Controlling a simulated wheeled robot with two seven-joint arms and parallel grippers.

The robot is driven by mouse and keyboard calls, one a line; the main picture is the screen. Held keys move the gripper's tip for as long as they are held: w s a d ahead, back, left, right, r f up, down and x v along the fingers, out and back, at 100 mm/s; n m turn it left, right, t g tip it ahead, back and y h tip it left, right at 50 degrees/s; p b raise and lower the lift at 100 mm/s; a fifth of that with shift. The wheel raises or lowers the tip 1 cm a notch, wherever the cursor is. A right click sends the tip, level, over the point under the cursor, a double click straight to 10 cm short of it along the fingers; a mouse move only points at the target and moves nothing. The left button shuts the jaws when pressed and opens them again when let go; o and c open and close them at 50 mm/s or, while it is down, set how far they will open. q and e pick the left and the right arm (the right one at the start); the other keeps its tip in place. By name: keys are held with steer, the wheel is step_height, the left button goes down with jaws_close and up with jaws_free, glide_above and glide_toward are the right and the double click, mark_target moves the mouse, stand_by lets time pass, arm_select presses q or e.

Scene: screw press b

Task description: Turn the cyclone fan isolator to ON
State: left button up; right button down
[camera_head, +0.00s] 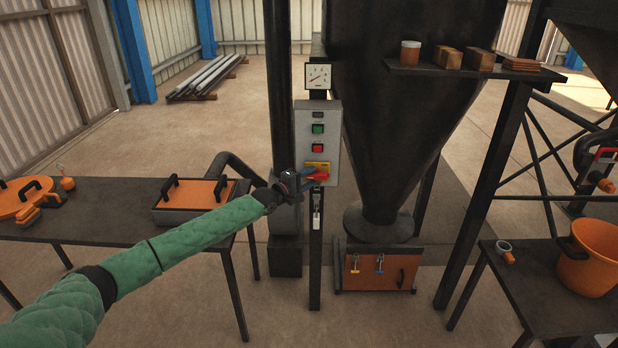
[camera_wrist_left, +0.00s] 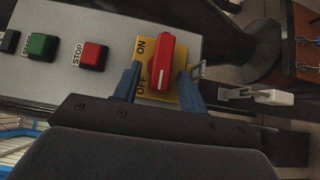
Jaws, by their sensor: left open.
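The isolator is a red handle (camera_head: 320,176) on a yellow plate (camera_head: 316,165) at the bottom of a grey control box (camera_head: 331,120). In the left wrist view the red handle (camera_wrist_left: 161,62) lies along the line between the ON and OFF labels on the yellow plate (camera_wrist_left: 143,62). Its white mark is at the OFF end. My left gripper (camera_head: 309,178) is at the isolator. In the left wrist view its blue fingers (camera_wrist_left: 158,86) are open, one on each side of the handle; I cannot tell whether they touch it. My right gripper is not in view.
Green (camera_head: 318,129) and red (camera_head: 317,148) buttons sit above the isolator. A pale padlock (camera_wrist_left: 270,97) hangs just below it. A dark hopper (camera_head: 390,120) stands close on the right, a dark pipe (camera_head: 280,90) on the left. A table (camera_head: 90,230) stands left, under my arm.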

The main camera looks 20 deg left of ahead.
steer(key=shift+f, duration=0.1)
arm_select(q)
steer(key=c, duration=0.9)
jaws_close()
steer(key=shift+r, duration=0.1)
